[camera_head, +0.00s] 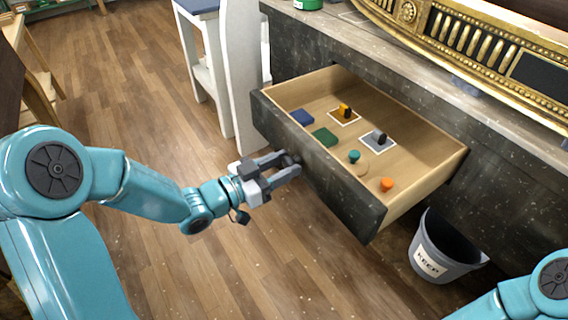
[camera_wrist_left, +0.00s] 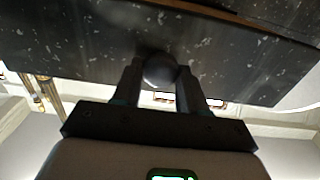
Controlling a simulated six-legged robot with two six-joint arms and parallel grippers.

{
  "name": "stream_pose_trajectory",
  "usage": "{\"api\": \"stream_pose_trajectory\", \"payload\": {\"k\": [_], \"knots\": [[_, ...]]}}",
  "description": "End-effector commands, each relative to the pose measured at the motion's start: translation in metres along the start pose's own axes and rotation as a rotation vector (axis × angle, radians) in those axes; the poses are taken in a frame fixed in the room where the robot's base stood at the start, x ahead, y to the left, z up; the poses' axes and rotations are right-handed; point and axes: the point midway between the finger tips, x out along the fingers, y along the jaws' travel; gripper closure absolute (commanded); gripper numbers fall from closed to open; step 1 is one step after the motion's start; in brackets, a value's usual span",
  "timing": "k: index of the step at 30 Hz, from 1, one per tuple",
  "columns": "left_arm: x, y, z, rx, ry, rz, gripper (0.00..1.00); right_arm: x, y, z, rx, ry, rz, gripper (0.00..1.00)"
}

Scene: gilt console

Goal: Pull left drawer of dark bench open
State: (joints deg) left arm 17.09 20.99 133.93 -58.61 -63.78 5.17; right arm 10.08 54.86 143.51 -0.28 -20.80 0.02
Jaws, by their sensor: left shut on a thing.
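The left drawer (camera_head: 330,180) of the dark bench (camera_head: 500,205) stands well out from the bench in the head view, with its pale wooden inside showing. My left gripper (camera_head: 290,166) is at the drawer's dark front, shut on the round dark knob (camera_wrist_left: 159,72), which shows between the fingers in the left wrist view. The speckled drawer front (camera_wrist_left: 75,45) fills the upper part of that view. My right gripper is out of view; only part of my right arm shows at the lower right of the head view.
Several small items lie in the drawer, among them a blue block (camera_head: 302,117), a green block (camera_head: 325,137) and an orange knob-like piece (camera_head: 386,184). A grey bucket (camera_head: 432,250) marked KEEP stands below the drawer's right side. A white stool (camera_head: 205,70) stands behind. Wooden floor lies clear in front.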

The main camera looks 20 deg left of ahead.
Motion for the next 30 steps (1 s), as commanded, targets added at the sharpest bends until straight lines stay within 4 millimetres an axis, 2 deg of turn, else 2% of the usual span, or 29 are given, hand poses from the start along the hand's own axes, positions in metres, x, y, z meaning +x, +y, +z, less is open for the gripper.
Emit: {"api": "stream_pose_trajectory", "payload": {"k": [2, 3, 4, 16, 20, 23, 30], "knots": [[0.0, -0.001, 0.0, 0.0, 0.0, -0.002, 1.0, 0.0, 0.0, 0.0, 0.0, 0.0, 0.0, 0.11], [0.0, -0.001, 0.0, 0.0, 0.0, -0.002, 0.45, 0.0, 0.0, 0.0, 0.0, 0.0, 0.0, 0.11], [0.0, -0.001, 0.0, 0.0, 0.0, -0.002, 0.35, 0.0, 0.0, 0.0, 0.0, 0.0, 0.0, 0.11], [0.0, -0.001, 0.0, -0.001, 0.0, -0.001, 0.34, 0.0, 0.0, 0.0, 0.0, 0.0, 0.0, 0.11], [-0.008, -0.001, 0.0, -0.001, -0.001, -0.003, 0.34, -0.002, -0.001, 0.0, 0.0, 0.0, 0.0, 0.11], [-0.025, -0.002, -0.001, -0.002, -0.002, -0.007, 0.34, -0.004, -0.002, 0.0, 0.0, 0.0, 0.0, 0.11], [-0.09, -0.002, -0.002, -0.003, -0.002, -0.011, 0.34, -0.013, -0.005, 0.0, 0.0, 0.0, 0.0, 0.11]]}}
